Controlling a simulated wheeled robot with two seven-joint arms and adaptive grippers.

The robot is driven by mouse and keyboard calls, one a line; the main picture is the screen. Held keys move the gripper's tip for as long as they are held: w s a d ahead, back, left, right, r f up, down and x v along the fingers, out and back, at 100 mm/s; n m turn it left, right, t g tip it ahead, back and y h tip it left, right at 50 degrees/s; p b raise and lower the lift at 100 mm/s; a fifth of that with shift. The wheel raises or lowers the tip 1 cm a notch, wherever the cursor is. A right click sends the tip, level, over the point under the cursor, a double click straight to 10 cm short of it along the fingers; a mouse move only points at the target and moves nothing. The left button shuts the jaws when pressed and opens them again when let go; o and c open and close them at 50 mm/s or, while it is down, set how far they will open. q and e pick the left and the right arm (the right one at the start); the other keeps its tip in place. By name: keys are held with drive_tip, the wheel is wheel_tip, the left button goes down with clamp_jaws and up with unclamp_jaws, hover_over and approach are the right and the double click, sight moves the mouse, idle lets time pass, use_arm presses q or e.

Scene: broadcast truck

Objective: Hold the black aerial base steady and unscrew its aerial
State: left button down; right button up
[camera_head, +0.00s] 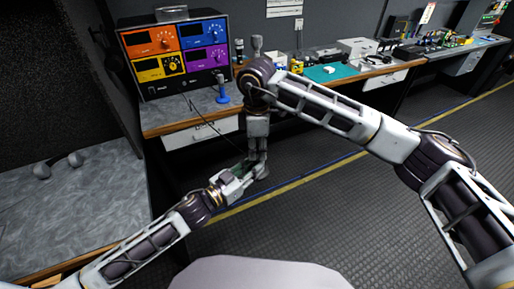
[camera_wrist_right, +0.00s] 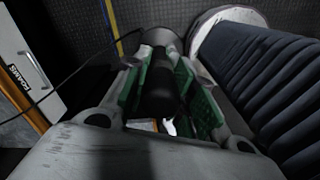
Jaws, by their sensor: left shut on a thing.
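The black aerial base (camera_wrist_right: 160,85) shows in the right wrist view as a dark cylinder between the green-padded fingers of my right gripper (camera_wrist_right: 163,75). Its thin black aerial (camera_head: 207,122) slants up and left from the grippers in the head view. My left gripper (camera_head: 245,174) is shut, and the base at its jaws is mostly hidden. My right gripper also shows in the head view (camera_head: 258,168), pointing down close to the left one. Its fingers stand apart on both sides of the dark cylinder. Whether they touch it is unclear.
A bench with a drawer (camera_head: 200,133) stands behind the grippers, bearing a coloured instrument panel (camera_head: 175,50) and a blue-handled item (camera_head: 222,90). A grey worktop (camera_head: 70,205) lies at left. A cluttered bench with a green mat (camera_head: 330,72) runs right. The floor is clear.

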clamp_jaws()
drive_tip(key=shift+n, duration=0.3)
